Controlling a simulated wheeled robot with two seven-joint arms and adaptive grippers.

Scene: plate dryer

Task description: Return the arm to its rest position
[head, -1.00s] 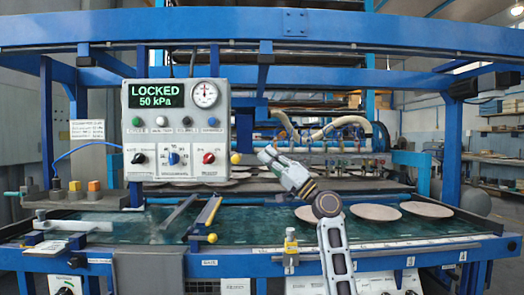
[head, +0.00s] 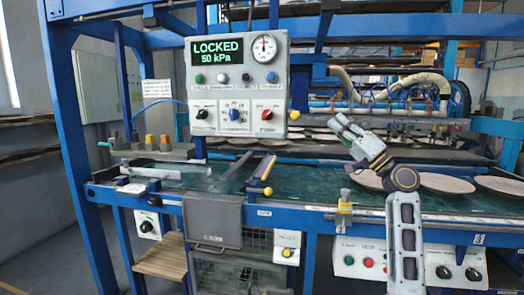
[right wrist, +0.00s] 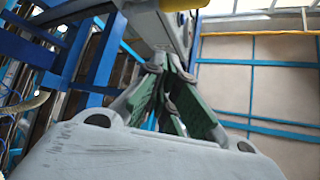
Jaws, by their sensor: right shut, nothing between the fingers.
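My right arm rises from the bottom of the head view. Its right gripper (head: 340,124) is raised over the conveyor's back part, to the right of the grey control box (head: 237,85). In the right wrist view the green-padded fingers (right wrist: 172,95) are closed together with nothing held between them. The box's display reads LOCKED, 50 kPa. My left gripper is not in view.
Round pale plates (head: 447,183) lie on the green conveyor (head: 310,183) behind my forearm. A blue frame beam (head: 60,120) stands at the left. A yellow-topped clamp (head: 344,212) stands on the front rail. The left floor is clear.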

